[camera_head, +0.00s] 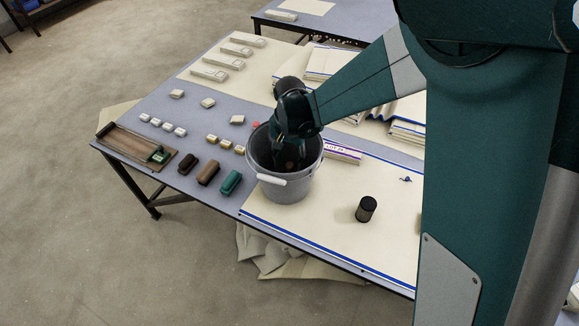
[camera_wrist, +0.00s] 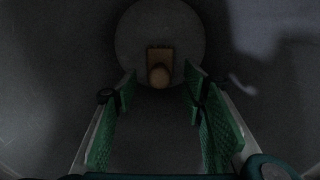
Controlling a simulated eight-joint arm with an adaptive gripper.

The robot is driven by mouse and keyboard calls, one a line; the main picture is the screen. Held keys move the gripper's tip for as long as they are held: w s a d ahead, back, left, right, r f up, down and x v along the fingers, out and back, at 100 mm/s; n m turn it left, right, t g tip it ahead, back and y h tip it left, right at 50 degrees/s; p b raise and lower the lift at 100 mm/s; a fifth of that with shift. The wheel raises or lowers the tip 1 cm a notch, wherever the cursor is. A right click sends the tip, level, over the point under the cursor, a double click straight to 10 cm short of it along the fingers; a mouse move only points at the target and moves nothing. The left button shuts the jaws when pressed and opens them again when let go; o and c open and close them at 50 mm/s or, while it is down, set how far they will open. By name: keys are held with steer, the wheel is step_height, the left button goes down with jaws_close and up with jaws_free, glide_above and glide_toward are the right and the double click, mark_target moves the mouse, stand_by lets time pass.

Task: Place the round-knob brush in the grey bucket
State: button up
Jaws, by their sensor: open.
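The grey bucket (camera_head: 284,188) stands upright on the table, with a white grip on its handle. My gripper (camera_head: 290,162) reaches down into its mouth, and the rim hides the fingertips in the head view. In the wrist view my gripper (camera_wrist: 160,88) is open, with green pads apart and nothing between them. Past the fingertips a brown block with a rounded knob, which looks like the round-knob brush (camera_wrist: 159,66), lies on the round bucket floor (camera_wrist: 132,40). It is dim there, and the brush appears apart from both fingers.
Brown, dark and teal brushes (camera_head: 207,173) lie left of the bucket, near a wooden tray (camera_head: 140,143). Small pale and yellow blocks sit behind them. A black cylinder (camera_head: 366,209) stands on the cream cloth (camera_head: 320,210) to the right. Folded cloths lie behind the bucket.

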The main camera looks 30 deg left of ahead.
steer(key=shift+r+p, duration=0.4)
steer(key=shift+r, duration=2.45)
steer(key=shift+o, duration=0.2)
